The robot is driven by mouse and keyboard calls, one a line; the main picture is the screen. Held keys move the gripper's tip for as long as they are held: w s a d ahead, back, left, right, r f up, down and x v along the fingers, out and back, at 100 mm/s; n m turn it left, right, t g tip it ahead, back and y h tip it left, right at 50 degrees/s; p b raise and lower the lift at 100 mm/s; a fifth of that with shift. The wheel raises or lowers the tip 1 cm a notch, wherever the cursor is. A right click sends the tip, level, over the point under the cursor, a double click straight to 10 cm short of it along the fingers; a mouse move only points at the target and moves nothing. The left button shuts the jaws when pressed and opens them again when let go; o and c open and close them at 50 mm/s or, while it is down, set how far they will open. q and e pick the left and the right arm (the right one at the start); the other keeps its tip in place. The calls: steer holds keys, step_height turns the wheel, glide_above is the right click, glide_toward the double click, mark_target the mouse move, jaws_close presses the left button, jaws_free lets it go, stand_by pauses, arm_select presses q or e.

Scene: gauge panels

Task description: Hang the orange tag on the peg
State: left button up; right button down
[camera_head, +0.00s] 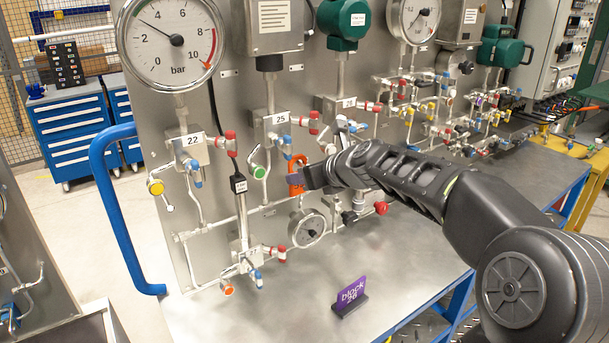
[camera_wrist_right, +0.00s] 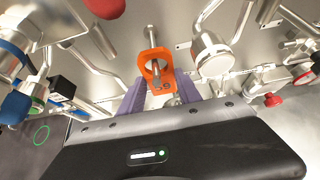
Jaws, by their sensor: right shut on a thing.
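The orange tag (camera_head: 296,176) is upright in front of the panel, below the block marked 25. It also shows in the right wrist view (camera_wrist_right: 146,76), with an opening in its middle. My right gripper (camera_head: 307,178) is shut on the tag; its two purple fingers flank the tag's lower part in the wrist view (camera_wrist_right: 160,90). A metal rod, perhaps the peg (camera_wrist_right: 157,67), shows within the opening. I cannot tell whether it passes through the tag or lies behind it. My left gripper is not in view.
The steel panel carries pipes, valves and a small gauge (camera_head: 307,228) just below the tag. A large gauge (camera_head: 170,45) is at upper left. A purple sign (camera_head: 350,293) stands on the bench (camera_head: 270,315). A blue handle (camera_head: 118,215) edges the panel's left side.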

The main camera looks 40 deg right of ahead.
steer(key=c, duration=0.7)
jaws_free()
steer(key=shift+c, duration=0.2)
steer(key=b+v, duration=0.1)
steer(key=v, duration=0.6)
steer(key=shift+s+r, duration=0.2)
steer(key=shift+s, duration=0.15)
